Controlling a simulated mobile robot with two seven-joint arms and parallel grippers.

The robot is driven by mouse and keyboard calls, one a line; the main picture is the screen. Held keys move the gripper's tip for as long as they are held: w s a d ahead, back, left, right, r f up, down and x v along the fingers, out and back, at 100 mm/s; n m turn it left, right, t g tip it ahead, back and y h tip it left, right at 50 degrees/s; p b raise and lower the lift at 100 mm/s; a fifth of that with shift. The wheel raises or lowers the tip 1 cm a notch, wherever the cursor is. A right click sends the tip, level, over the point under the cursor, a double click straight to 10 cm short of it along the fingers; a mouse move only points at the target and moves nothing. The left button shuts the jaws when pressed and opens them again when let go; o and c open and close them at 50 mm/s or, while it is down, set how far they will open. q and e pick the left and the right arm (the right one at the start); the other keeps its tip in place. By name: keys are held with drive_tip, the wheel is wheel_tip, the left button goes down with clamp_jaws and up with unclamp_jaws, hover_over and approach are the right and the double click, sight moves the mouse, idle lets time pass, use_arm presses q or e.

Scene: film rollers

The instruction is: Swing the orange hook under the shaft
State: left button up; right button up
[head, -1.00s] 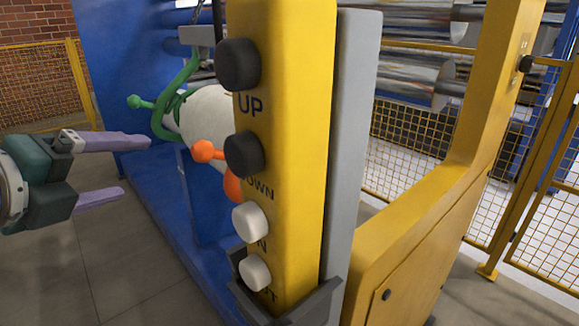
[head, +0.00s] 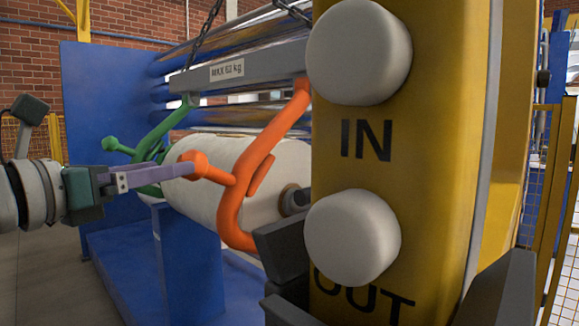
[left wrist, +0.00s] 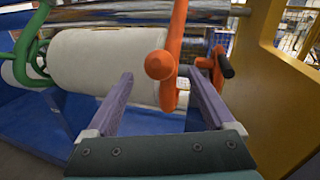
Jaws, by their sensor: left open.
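The orange hook (head: 233,205) hangs from the grey lifting beam (head: 240,72), in front of the right end of a white film roll (head: 205,195). A dark shaft stub (head: 296,198) shows at that roll end, partly hidden by the button panel. I cannot tell whether the hook's lower bend is under the shaft. My left gripper (head: 187,171) is level with the hook's round knob (head: 196,165). In the left wrist view the gripper (left wrist: 157,76) is open, and the knob (left wrist: 160,65) shows between its purple fingertips, not gripped.
A green hook (head: 150,150) hangs at the roll's left end. A yellow button panel (head: 400,190) with white IN and OUT buttons fills the right foreground. A blue stand (head: 188,265) is below the roll. Steel rollers (head: 270,118) run behind.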

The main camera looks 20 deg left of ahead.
use_arm(q)
drive_tip(key=shift+w+d, duration=0.25)
drive_tip(key=shift+w, duration=1.5)
drive_tip(key=shift+w+d, duration=0.2)
drive_tip(key=shift+w, duration=1.5)
drive_tip(key=shift+c, duration=0.3)
clamp_jaws()
